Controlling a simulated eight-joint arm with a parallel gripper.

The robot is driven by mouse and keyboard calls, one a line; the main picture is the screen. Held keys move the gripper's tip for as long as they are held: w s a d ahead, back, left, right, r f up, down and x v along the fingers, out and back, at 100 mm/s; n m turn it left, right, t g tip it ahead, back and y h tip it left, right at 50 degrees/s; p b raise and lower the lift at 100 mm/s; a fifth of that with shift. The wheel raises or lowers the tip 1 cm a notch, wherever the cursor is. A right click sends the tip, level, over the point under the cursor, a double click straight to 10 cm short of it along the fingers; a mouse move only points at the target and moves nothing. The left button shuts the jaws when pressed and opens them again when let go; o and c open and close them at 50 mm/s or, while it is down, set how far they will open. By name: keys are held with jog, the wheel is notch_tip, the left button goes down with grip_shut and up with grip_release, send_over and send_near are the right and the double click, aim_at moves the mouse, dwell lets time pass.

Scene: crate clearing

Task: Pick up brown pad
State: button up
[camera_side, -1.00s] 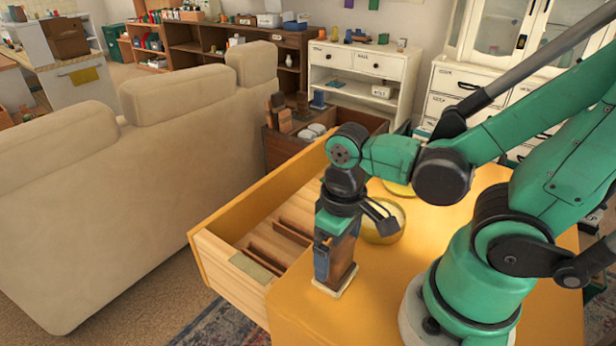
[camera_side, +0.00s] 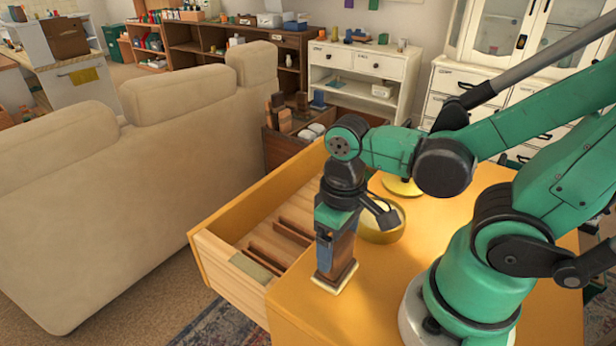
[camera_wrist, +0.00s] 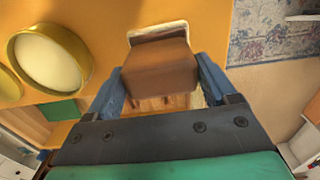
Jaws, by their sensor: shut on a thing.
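The brown pad (camera_side: 341,262) is a dark brown block with a cream-edged base, at the front left part of the yellow top. My gripper (camera_side: 334,262) points down with its blue fingers around the pad's sides and is shut on it. In the wrist view, the brown pad (camera_wrist: 160,68) lies between the two blue fingers of my gripper (camera_wrist: 162,85), with its cream edge at the far end. Whether its base touches the yellow top is hard to tell.
An open drawer (camera_side: 214,250) with wooden dividers lies left of my gripper. A round yellow dish (camera_side: 382,232) with a pale inside stands just behind it, and another yellow round thing (camera_side: 402,187) is farther back. A beige sofa (camera_side: 110,200) fills the left.

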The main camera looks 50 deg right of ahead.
notch_tip(320, 180, up, 19)
dwell(0.5)
jog(key=o, duration=0.7)
jog(key=c, duration=0.3)
